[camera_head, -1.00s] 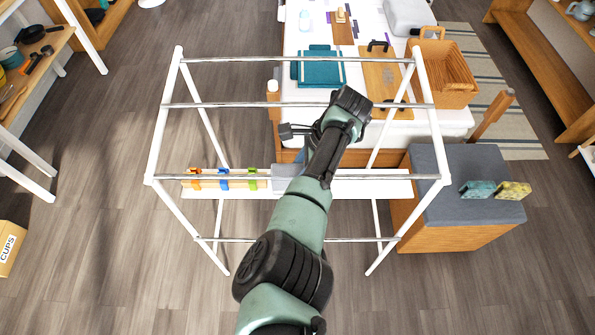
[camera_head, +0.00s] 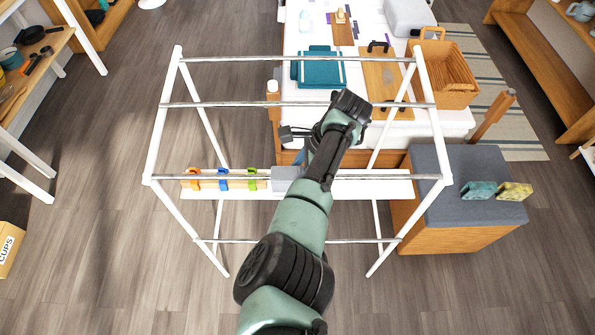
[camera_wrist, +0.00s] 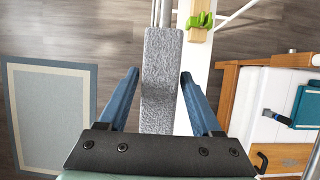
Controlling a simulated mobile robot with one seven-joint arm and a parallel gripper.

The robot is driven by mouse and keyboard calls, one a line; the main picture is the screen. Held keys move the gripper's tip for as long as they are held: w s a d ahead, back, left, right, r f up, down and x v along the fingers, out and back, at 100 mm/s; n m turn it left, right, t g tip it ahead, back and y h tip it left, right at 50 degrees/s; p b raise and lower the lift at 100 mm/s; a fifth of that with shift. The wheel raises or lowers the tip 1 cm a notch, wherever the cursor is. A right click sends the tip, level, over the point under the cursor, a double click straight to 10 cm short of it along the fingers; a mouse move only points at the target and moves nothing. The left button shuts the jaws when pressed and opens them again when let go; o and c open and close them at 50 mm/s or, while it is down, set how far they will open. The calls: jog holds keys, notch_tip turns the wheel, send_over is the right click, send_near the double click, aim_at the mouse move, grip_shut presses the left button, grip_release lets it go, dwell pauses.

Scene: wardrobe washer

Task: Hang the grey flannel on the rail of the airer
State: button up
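The grey flannel (camera_wrist: 162,62) is a rough grey strip in the wrist view. It covers the line of the airer's front rail (camera_wrist: 156,12), which runs in under its far end, so it appears draped over it. In the head view the flannel (camera_head: 285,178) shows at the middle of the front rail (camera_head: 340,179) of the white airer (camera_head: 157,135), partly hidden by my arm. My gripper (camera_wrist: 160,78) has its two blue fingers spread, one on each side of the flannel, with narrow gaps. How far the flannel hangs below the rail is hidden.
A white shelf (camera_head: 375,188) with orange, blue and green pegs (camera_head: 224,179) lies by the front rail. A grey-topped unit (camera_head: 445,180) with two sponges stands right.

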jog(key=shift+o, duration=1)
jog(key=shift+r, duration=0.1)
jog(key=v, duration=1.2)
jog(key=shift+d+r, duration=0.15)
jog(key=shift+r, duration=0.25)
